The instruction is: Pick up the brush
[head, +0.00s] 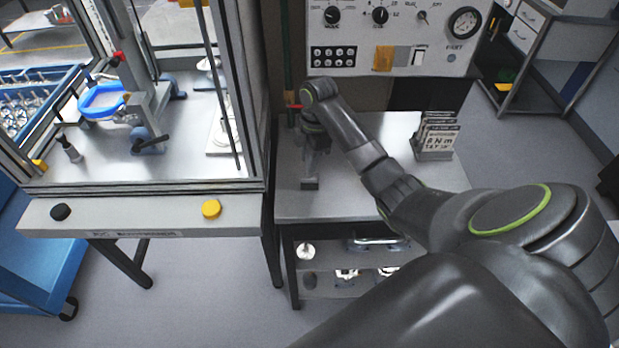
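My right arm comes in from the right, and its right gripper (312,168) points down over the left part of the grey metal table (370,205). A small dark block (310,184) shows at the fingertips. I cannot tell whether it is part of the brush or of the gripper, or whether the fingers are open or shut. No brush can be made out clearly; the gripper and wrist hide part of the table there. My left gripper is not in view.
A stand of marked plates (437,136) is on the table's right side. A control panel (395,38) rises behind. A framed machine enclosure (255,90) stands close on the left, with a yellow button (211,208). The table's front middle is clear. Metal parts lie on the lower shelf (330,287).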

